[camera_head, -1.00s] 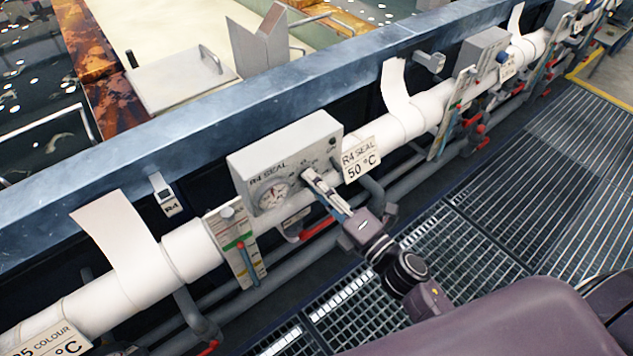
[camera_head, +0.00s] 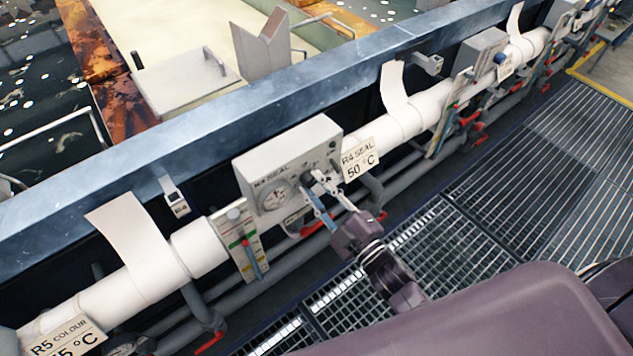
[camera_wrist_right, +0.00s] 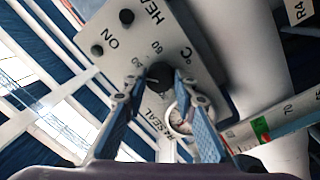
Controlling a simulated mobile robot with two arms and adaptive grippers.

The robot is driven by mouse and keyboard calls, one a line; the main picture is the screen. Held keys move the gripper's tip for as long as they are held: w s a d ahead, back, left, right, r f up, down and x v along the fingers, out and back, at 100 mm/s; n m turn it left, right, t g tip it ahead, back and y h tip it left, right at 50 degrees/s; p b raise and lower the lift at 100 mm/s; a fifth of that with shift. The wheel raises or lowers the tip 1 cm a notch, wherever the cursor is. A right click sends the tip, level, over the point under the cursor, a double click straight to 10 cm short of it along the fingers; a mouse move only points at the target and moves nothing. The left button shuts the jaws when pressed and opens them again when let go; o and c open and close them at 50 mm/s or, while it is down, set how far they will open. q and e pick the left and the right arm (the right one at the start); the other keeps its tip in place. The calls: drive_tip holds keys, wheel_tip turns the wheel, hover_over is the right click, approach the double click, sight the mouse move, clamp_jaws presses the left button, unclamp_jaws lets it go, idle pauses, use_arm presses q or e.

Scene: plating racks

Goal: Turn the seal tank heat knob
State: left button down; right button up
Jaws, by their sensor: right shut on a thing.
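The grey R4 SEAL heat control box (camera_head: 288,150) is mounted over the white pipe along the tank edge. Its front has a round dial gauge (camera_head: 274,199). The gauge also shows in the right wrist view (camera_wrist_right: 183,118), partly behind a finger. The black heat knob (camera_wrist_right: 160,75) sits between the scale marks 60 and 80. My right gripper (camera_head: 316,182) is at the box front, its two fingertips (camera_wrist_right: 161,84) shut on either side of the knob. In the head view the fingers mostly hide the knob. My left gripper is out of view.
A sign reading R4 SEAL 50 °C (camera_head: 361,160) hangs just right of the box. A level gauge plate (camera_head: 240,240) stands at its left. Grey pipes with red valve handles (camera_head: 314,230) run below. The grated walkway (camera_head: 440,240) in front is clear.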

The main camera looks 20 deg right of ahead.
drive_tip(key=shift+r+m+p, duration=0.15)
drive_tip(key=shift+m+p, duration=0.35)
drive_tip(key=shift+m, duration=0.6)
drive_tip(key=o, duration=1.2)
drive_tip(key=shift+w+a, duration=0.1)
drive_tip(key=shift+c, duration=0.2)
drive_tip(key=v, duration=1.2)
drive_tip(key=shift+a, duration=0.1)
